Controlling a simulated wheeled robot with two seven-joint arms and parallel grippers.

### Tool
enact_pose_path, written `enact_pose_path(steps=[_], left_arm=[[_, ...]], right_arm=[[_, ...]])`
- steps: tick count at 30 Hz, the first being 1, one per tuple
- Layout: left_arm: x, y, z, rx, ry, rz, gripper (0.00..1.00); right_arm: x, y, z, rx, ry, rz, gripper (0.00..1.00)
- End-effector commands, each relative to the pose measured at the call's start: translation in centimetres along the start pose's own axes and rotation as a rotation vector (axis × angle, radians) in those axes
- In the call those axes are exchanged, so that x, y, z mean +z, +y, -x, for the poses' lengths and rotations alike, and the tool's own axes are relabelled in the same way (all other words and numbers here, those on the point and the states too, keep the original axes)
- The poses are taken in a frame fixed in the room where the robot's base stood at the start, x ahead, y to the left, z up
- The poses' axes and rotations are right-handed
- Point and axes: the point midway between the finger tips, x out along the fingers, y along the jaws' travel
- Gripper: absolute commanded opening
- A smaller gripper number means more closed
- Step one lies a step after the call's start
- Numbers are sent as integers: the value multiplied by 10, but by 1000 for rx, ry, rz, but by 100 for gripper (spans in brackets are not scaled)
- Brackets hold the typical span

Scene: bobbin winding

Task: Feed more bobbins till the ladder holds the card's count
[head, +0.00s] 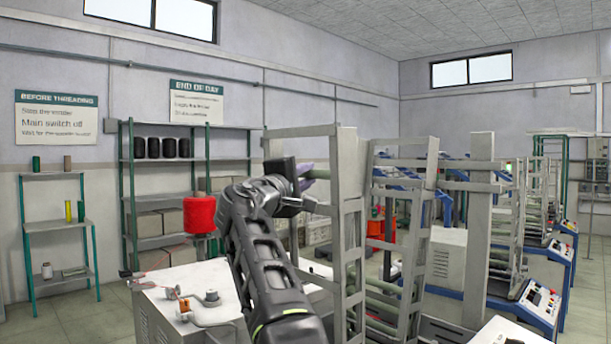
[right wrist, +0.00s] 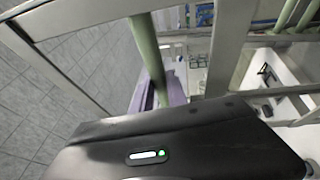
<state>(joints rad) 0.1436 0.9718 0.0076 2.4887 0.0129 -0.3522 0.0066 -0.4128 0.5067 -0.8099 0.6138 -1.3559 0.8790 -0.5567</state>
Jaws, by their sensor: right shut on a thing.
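My right gripper (head: 306,176) is raised at the left side of a tall grey metal ladder frame (head: 350,215). It is shut on a pale green rod-like bobbin, which shows in the right wrist view (right wrist: 149,50) running out between purple-grey fingers. Its far end is close to the ladder's uprights; I cannot tell whether it touches them. More pale green rods lie across the ladder, one of them low down (head: 384,245). Their full count is hidden by the uprights and my arm. My left gripper is not in view.
A white-topped cabinet (head: 180,282) with small metal and orange fittings stands in front left. Behind it are a red drum (head: 199,214) and green shelving (head: 127,200). Wall signs (head: 56,114) hang at left. More grey frames and blue machines (head: 540,305) crowd the right.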

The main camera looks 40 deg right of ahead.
Motion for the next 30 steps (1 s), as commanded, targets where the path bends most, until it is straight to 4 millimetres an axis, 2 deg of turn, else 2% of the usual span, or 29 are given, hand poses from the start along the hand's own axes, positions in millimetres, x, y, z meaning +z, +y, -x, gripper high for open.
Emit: enact_pose_path(steps=[1,6,20,23,30], left_arm=[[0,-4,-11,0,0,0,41],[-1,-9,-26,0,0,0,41],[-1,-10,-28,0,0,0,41],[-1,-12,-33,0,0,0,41],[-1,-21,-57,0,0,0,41]], right_arm=[[0,-12,2,0,0,0,0],[-1,-27,4,0,0,0,0],[-1,-30,4,0,0,-1,0],[-2,-36,4,0,0,0,0],[-3,-62,8,0,0,0,0]])
